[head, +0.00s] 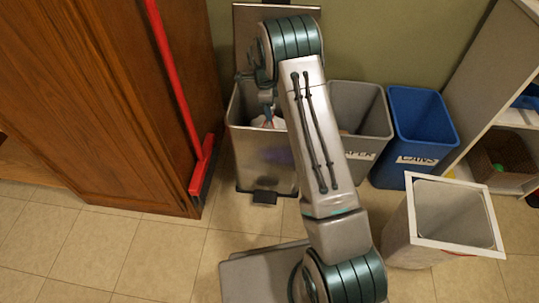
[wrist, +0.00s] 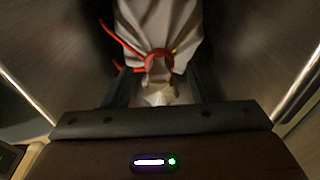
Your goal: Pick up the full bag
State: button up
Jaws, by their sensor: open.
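The full bag (wrist: 165,25) is white, gathered at the neck by a red tie, and sits inside the open metal pedal bin (head: 262,165). In the head view only a small part of the bag (head: 260,122) shows above the rim; the rest is hidden by the bin wall and my arm. My gripper (wrist: 163,82) is open, reaching down into the bin. Its two dark fingers stand on either side of the tied neck, with the gathered top of the bag between them. I cannot tell whether either finger touches it.
The bin's metal walls flank my gripper closely. A grey bin (head: 372,118) and a blue bin (head: 420,120) stand to the right, with a white-rimmed bin (head: 425,240) nearer. A wooden cabinet (head: 95,90) and a red-handled broom (head: 178,85) are on the left. Shelves (head: 490,75) stand far right.

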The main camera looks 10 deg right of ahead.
grip_shut()
jog(key=shift+r, duration=0.1)
dwell(1.3)
